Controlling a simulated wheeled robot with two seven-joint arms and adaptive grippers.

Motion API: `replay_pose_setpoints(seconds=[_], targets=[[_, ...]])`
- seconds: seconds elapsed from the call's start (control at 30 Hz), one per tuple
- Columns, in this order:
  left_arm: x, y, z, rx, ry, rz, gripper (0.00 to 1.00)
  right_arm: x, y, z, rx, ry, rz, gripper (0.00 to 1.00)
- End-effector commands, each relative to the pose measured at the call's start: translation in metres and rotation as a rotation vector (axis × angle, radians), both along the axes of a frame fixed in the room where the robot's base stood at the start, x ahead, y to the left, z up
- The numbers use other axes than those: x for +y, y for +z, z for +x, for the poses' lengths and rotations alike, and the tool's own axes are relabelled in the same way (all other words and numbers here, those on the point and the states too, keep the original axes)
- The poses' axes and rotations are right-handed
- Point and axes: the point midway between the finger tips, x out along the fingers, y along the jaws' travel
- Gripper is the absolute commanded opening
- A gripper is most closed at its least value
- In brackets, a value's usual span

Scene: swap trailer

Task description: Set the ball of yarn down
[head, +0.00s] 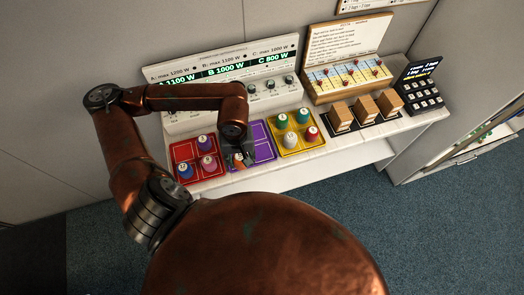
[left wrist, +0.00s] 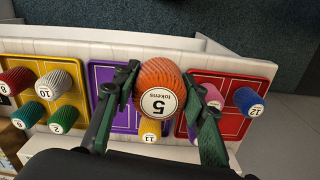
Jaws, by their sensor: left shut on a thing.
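An orange ball of yarn with a white label reading "5 tokens" (left wrist: 161,86) is between the fingers of my left gripper (left wrist: 163,92), label facing the wrist camera. In the head view my left gripper (head: 241,151) is over the left part of the purple mat (head: 264,144), and only a little of the orange ball (head: 238,161) shows. The ball looks larger than the other balls in the wrist view; whether it touches the mat I cannot tell. A yellow ball labelled 11 (left wrist: 150,131) sits on the purple mat, partly hidden. My right gripper is not in view.
The red mat (head: 188,150) at left holds blue, purple and pink balls. The yellow mat (head: 288,148) at right holds two green balls, a white one and a red one. A panel with dials (head: 180,119) stands behind. Wooden blocks (head: 365,108) stand further right.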

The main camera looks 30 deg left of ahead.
Motion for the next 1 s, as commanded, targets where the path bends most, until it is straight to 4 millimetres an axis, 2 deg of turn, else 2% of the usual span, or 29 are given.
replay_pose_setpoints(seconds=[0.37,0.53,0.7,0.87,1.0], targets=[[-0.002,-0.035,0.083,0.000,0.011,-0.003,0.15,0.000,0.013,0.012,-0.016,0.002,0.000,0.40],[-0.002,-0.067,0.109,0.002,0.009,-0.003,0.15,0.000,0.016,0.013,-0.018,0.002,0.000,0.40],[-0.002,-0.086,0.125,0.000,0.007,-0.001,0.15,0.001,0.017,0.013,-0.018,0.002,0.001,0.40],[-0.002,-0.094,0.131,0.001,0.006,-0.001,0.15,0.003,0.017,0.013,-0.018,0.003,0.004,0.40],[-0.003,-0.108,0.133,0.004,0.005,-0.002,0.15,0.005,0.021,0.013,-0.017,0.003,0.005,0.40]])
